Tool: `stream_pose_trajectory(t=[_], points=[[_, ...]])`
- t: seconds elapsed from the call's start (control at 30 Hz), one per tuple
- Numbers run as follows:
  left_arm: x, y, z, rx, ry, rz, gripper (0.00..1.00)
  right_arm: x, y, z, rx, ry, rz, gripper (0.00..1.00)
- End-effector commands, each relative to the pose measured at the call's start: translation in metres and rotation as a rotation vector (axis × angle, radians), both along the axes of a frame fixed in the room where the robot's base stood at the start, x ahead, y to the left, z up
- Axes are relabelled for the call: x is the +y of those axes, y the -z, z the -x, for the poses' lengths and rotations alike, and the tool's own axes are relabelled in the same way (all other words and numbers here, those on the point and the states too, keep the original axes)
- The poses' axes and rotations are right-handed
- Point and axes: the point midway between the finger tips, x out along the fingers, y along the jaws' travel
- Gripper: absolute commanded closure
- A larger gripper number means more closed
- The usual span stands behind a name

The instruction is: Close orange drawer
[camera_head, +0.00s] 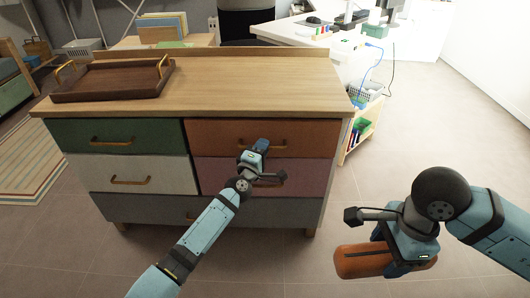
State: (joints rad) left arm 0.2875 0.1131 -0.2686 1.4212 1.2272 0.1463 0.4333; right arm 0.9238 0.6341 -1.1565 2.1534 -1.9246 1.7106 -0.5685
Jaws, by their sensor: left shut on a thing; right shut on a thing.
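The orange drawer (315,137) is the top right drawer of a wooden cabinet. Its front looks about flush with the drawers around it; a small gap cannot be told from this view. Its brass handle (275,147) runs across the middle of the front. My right gripper (385,262) is at the lower right, well away from the cabinet, shut on an orange-brown rounded object (358,262) above the floor.
The green drawer (75,133), white drawer (90,172), pink drawer (305,175) and grey bottom drawer (140,207) look shut. A brown tray (110,80) sits on the cabinet top (250,85). A low shelf (362,125) stands right of the cabinet. The floor in front is clear.

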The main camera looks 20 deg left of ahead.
Motion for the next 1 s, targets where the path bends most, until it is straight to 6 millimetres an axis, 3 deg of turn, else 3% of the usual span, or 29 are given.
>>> stream_pose_trajectory(t=[0.57, 0.6, 0.7, 1.0], points=[[0.0033, -0.0012, -0.0069, -0.002, -0.003, 0.002, 1.00, 0.0001, 0.0015, -0.0001, -0.001, 0.000, 0.000, 0.68], [0.0034, -0.0013, -0.0069, -0.002, -0.004, 0.001, 0.83, 0.0001, 0.0015, -0.0001, -0.001, 0.000, 0.000, 0.68], [0.0031, -0.0010, -0.0067, -0.001, -0.003, 0.001, 0.64, 0.0001, 0.0015, -0.0001, -0.001, 0.000, 0.000, 0.68], [0.0023, 0.0014, -0.0061, 0.003, -0.001, 0.001, 0.64, 0.0001, 0.0018, -0.0001, 0.000, 0.000, 0.000, 0.68]])
